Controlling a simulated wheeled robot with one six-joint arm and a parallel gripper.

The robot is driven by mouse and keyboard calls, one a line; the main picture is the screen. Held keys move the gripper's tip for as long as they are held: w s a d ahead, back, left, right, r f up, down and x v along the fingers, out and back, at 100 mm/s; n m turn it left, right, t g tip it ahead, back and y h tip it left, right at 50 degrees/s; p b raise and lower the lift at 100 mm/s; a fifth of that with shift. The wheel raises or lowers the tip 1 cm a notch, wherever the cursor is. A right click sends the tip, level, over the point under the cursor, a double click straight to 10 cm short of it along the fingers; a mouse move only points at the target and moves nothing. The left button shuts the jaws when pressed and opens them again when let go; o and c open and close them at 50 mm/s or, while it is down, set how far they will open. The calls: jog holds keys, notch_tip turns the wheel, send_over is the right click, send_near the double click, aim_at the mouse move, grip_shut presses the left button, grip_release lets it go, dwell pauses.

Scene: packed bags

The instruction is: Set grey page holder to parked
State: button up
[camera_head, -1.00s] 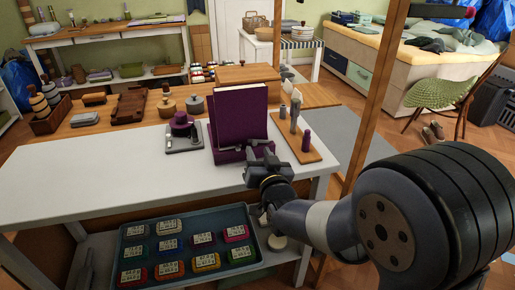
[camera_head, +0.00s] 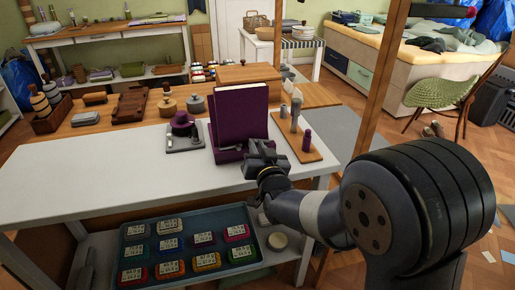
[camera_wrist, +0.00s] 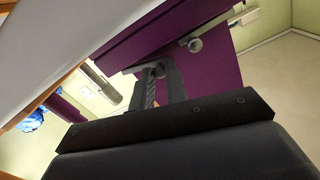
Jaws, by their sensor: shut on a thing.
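The purple book stand (camera_head: 240,112) holds a book upright near the right end of the white table, with its ledge (camera_head: 227,156) at the bottom front. My gripper (camera_head: 262,148) is at the right front of this ledge. In the wrist view my two fingers (camera_wrist: 161,82) are shut on a small grey round piece of the grey page holder (camera_wrist: 158,69), below the stand's purple ledge (camera_wrist: 135,38). A second grey round knob (camera_wrist: 195,45) shows just beyond, apart from the fingers. In the head view my gripper hides the held piece.
A wooden board (camera_head: 297,137) with grey and purple pegs lies right of the stand. A grey plate with a purple knob (camera_head: 181,131) is left of it. A blue tray (camera_head: 128,236) of colourful tins sits below. The white table's left part (camera_head: 80,165) is clear.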

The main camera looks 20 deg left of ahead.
jog(key=shift+a+f+n+b, duration=0.1)
jog(key=shift+f+n+b, duration=0.5)
jog(key=shift+b, duration=0.5)
grip_shut()
jog(key=shift+n+b, duration=0.65)
jog(key=shift+n, duration=0.35)
jog(key=o, duration=0.8)
grip_release()
jog(key=shift+s, duration=0.1)
jog(key=v, duration=1)
jog(key=shift+s, duration=0.35)
jog(key=shift+w, duration=0.15)
